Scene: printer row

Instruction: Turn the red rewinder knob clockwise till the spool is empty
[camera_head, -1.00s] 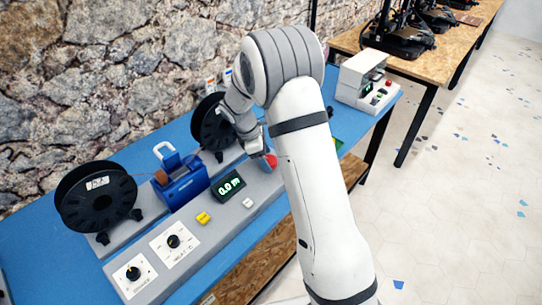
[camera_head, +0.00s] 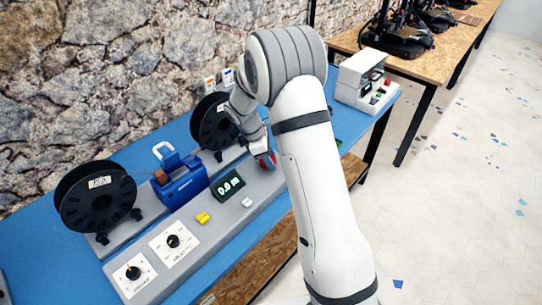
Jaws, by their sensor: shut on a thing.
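The red knob (camera_head: 267,161) sits at the right end of the grey rewinder panel (camera_head: 190,270), partly hidden by my gripper. My gripper (camera_head: 265,156) is at the knob and shut on it. A black spool (camera_head: 97,202) stands upright at the left of the rewinder. A second black spool (camera_head: 212,122) stands at the right, partly hidden behind my arm. How much filament either spool holds is too small to tell. The green display (camera_head: 228,185) reads 0.0 m.
A blue unit with a handle (camera_head: 181,182) stands between the spools. The panel has a yellow button (camera_head: 203,218), a white button (camera_head: 247,202) and two black dials (camera_head: 173,241). A white machine (camera_head: 362,78) stands further right on the blue table (camera_head: 40,245). A stone wall rises behind.

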